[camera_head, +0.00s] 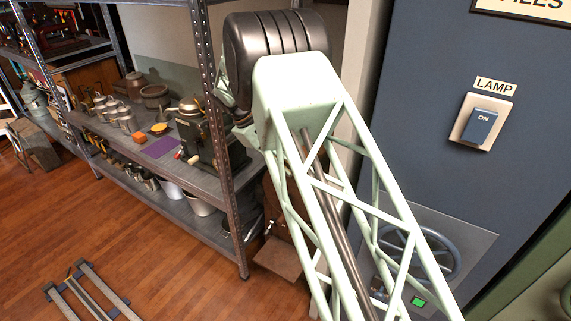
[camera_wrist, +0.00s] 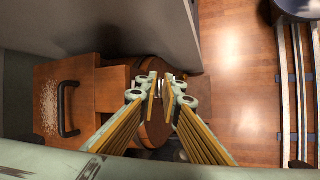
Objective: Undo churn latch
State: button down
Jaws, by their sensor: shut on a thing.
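The churn (camera_wrist: 152,133) is a round brown wooden body in the middle of the wrist view, partly hidden behind my fingers. My gripper (camera_wrist: 161,92) reaches over it from below in that view, with its two fingertips close together. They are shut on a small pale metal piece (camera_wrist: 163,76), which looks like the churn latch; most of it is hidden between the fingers.
A wooden box-like piece (camera_wrist: 75,78) with a black handle (camera_wrist: 66,110) stands left of the churn in the wrist view. Metal shelves (camera_head: 120,133) with pots stand left. A blue-grey panel (camera_head: 440,170) with a lamp switch (camera_head: 482,121) is right.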

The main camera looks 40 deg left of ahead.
jog(key=shift+w+r+g+p, duration=0.1)
jog(key=shift+g+p, duration=0.2)
jog(key=shift+p, duration=0.05)
dwell(0.3)
jog(key=c, duration=2.8)
grip_release()
jog(key=shift+r, duration=0.15)
jog(key=shift+v, duration=5.9)
